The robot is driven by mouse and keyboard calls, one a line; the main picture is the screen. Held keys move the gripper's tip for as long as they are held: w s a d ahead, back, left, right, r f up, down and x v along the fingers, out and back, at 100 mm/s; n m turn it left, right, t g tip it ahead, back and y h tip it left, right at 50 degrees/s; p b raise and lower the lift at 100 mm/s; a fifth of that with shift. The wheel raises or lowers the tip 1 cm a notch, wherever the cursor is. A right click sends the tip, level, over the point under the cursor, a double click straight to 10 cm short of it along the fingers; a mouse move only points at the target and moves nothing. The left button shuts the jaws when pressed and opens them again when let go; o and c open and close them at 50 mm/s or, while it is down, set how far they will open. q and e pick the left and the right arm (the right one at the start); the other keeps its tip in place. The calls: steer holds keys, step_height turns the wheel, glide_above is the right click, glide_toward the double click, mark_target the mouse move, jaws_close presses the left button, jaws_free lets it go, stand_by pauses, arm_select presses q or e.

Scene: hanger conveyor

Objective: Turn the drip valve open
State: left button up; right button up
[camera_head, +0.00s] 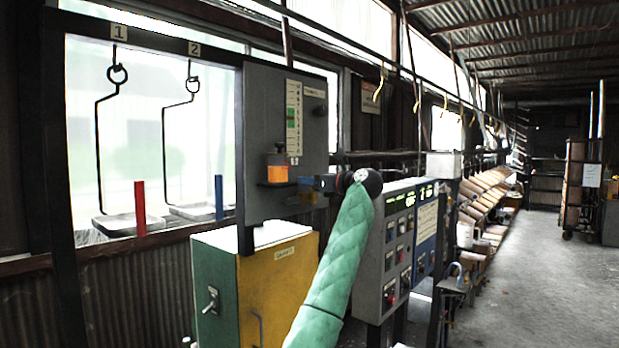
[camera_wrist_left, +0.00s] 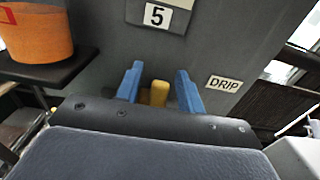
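The handle's lower part is hidden by the gripper body. In the head view my left gripper (camera_head: 318,185) is at the panel's lower right, and the valve cannot be made out there. My right gripper is not in view.
An orange container (camera_head: 278,172) sits on a small shelf on the panel, left of my gripper; it also shows in the wrist view (camera_wrist_left: 37,32). A yellow-green cabinet (camera_head: 275,285) stands below. A control box (camera_head: 398,240) with buttons stands close to the right of my arm.

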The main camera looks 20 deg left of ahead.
arm_select(q)
steer(key=shift+w+a, duration=0.1)
steer(key=shift+a, duration=0.2)
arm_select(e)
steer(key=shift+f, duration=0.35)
arm_select(q)
jaws_close()
